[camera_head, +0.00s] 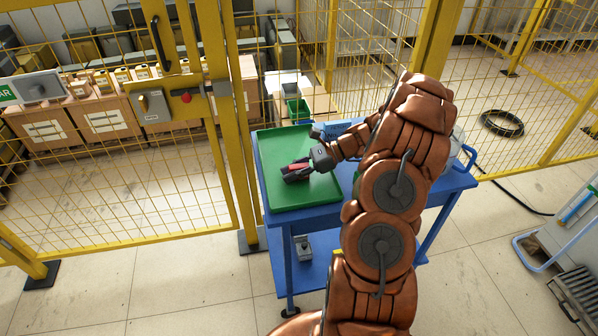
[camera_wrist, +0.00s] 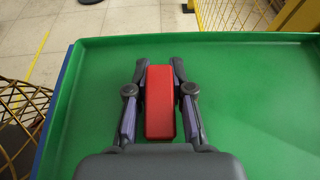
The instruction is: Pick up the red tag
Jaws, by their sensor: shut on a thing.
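The red tag (camera_wrist: 160,102) is a flat red block in the middle of the wrist view, between the two fingers of my gripper (camera_wrist: 159,70). The fingers are closed against its two long sides. In the head view the red tag (camera_head: 297,167) shows only in part, beside the dark fingers of my gripper (camera_head: 290,175). Both are over the green tray (camera_head: 268,150), which lies on a blue cart (camera_head: 285,219). I cannot tell whether the tag touches the tray.
A yellow mesh fence (camera_head: 245,150) with a gate stands left of and behind the cart. A small green bin (camera_head: 298,109) stands beyond the tray. A grey box (camera_head: 303,247) sits on the cart's lower shelf. The rest of the tray around my gripper is bare.

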